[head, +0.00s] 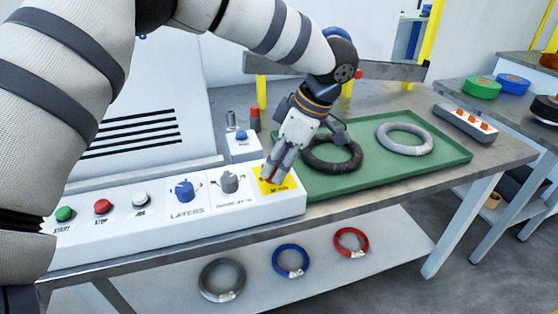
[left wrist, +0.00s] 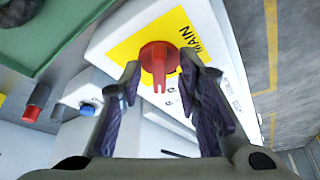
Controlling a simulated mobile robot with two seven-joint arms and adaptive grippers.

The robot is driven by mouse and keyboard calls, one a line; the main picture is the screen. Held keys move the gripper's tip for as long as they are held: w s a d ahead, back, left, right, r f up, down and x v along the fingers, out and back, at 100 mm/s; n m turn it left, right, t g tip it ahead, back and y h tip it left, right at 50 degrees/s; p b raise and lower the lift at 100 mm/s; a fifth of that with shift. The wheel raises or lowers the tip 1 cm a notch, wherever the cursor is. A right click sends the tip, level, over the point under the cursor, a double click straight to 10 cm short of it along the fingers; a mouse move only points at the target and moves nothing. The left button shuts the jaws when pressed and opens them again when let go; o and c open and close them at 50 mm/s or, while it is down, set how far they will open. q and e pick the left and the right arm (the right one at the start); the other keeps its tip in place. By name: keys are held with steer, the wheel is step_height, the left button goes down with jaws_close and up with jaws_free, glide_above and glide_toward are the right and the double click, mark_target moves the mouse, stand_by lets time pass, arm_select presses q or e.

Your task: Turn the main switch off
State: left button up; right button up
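The main switch is a red knob (left wrist: 158,62) on a yellow plate (left wrist: 128,47) marked MAIN, seen in the left wrist view. In the head view the yellow plate (head: 287,187) is at the right end of the white control panel (head: 140,238), and my gripper largely hides the knob. My left gripper (head: 272,178) reaches down over this plate. In the left wrist view its two fingers (left wrist: 160,72) are apart, one on each side of the knob. A narrow gap seems to show beside the knob; contact is not clear. My right gripper is not in view.
The panel also bears green, red and white buttons, a blue LAYERS knob (head: 185,190) and a grey knob (head: 229,180). A green tray (head: 455,155) with a black coil (head: 333,166) and a grey coil (head: 404,126) lies close on the right. Several coils lie on the lower shelf.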

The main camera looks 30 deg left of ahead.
arm_select(q)
jaws_close()
steer(key=n, duration=0.1)
steer(key=n+g, duration=0.1)
steer(key=n, duration=0.1)
steer(key=shift+w+n+h, duration=0.2)
steer(key=shift+n+h, duration=0.1)
steer(key=shift+w+a+n+g+h, duration=0.15)
steer(key=shift+n+g+h, duration=0.35)
steer(key=shift+n, duration=1.1)
jaws_free()
steer(key=shift+r, duration=0.1)
